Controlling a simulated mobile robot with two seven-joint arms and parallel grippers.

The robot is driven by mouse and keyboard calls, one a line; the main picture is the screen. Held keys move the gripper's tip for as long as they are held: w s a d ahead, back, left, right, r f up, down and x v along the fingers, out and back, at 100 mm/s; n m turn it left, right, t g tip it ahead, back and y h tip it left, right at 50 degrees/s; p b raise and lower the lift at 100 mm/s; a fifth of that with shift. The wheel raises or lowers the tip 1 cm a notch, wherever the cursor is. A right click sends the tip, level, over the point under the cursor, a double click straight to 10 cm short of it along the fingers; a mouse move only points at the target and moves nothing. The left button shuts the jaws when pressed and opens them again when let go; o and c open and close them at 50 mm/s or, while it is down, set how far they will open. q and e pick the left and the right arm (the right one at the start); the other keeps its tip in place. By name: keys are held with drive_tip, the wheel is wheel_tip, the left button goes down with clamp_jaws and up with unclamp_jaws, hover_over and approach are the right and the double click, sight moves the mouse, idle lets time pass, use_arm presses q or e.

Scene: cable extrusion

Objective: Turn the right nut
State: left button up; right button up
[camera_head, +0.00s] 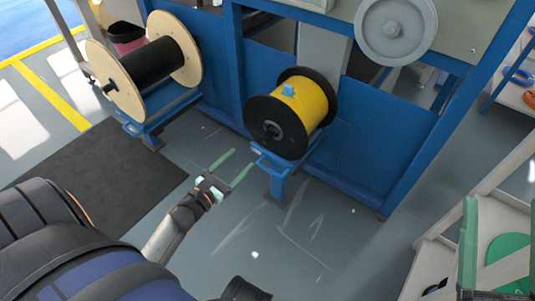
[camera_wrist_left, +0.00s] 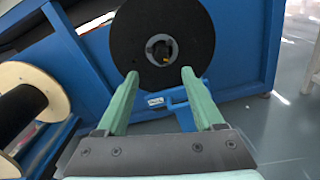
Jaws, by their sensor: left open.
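A spool of yellow cable (camera_head: 303,100) with black flanges sits on a blue stand at the machine. The centre of its near flange (camera_head: 262,112) holds a dark hub (camera_head: 272,129), where a separate nut is too small to make out. In the left wrist view the black flange (camera_wrist_left: 195,30) faces me, with a small yellowish part (camera_wrist_left: 160,47) at its hub. My left gripper (camera_head: 242,158) is open and empty, below and in front of this spool, apart from it. In the left wrist view the hub shows above and between its green fingertips (camera_wrist_left: 160,73). My right gripper does not show.
A spool of black cable (camera_head: 150,64) with pale wooden flanges stands on the left. The blue machine frame (camera_head: 352,160) rises behind both spools. A dark mat (camera_head: 95,180) lies on the floor at left. A pale rack (camera_head: 440,240) stands at lower right. Grey floor between is clear.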

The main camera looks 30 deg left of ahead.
sight(262, 141)
use_arm(q)
drive_tip(key=w+m+b, duration=0.1)
drive_tip(key=w, duration=0.3)
drive_tip(key=w+f+m+b, duration=0.1)
drive_tip(key=w, duration=0.3)
drive_tip(key=w+m+b, duration=0.1)
drive_tip(key=w, duration=0.4)
drive_tip(key=shift+d+f+b, duration=0.25)
drive_tip(key=shift+f+b, duration=0.1)
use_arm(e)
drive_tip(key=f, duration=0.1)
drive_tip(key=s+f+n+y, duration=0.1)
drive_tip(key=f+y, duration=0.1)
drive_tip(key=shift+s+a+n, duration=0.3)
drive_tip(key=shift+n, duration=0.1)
use_arm(q)
drive_tip(key=shift+s, duration=0.1)
drive_tip(key=shift+c, duration=0.2)
clamp_jaws()
